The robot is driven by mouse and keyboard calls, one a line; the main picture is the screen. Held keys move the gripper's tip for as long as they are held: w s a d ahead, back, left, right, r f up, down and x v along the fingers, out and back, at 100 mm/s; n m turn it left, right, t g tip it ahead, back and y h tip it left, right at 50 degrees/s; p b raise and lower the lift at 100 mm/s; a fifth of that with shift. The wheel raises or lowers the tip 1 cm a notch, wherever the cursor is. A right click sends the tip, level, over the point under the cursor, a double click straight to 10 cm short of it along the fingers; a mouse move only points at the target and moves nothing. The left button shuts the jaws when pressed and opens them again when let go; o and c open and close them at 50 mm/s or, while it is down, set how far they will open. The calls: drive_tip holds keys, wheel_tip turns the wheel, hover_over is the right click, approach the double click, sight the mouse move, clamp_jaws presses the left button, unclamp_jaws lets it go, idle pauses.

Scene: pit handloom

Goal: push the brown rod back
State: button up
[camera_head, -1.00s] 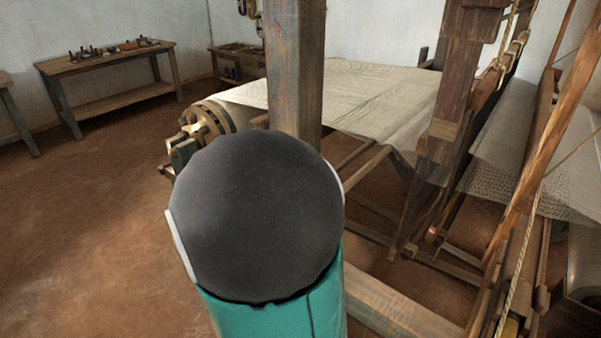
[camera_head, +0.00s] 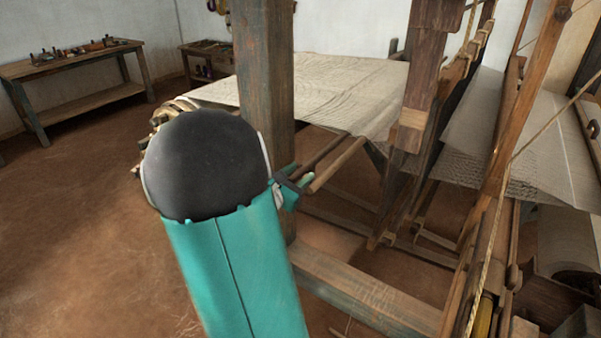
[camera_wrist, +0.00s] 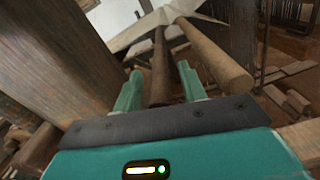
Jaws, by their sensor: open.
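Two rods run side by side from near my gripper toward the cloth. The darker brown rod (camera_wrist: 160,62) lies between my two fingers in the wrist view; it also shows in the head view (camera_head: 322,153). A thicker, lighter wooden rod (camera_wrist: 215,55) lies just right of my right finger, its round end facing the camera. My gripper (camera_wrist: 160,82) is open, with one teal finger on each side of the brown rod. I cannot tell whether either finger touches it. In the head view my gripper (camera_head: 290,186) is partly hidden behind my arm and near the post.
A thick wooden post (camera_head: 264,75) stands close beside my gripper. A woven cloth (camera_head: 345,90) stretches behind the rods. The loom's upright beam (camera_head: 425,75) and a low beam (camera_head: 365,300) lie to the right. The floor at left is clear, up to a bench (camera_head: 75,85).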

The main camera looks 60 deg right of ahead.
drive_tip(key=shift+s+d, duration=0.1)
drive_tip(key=shift+d, duration=0.5)
clamp_jaws()
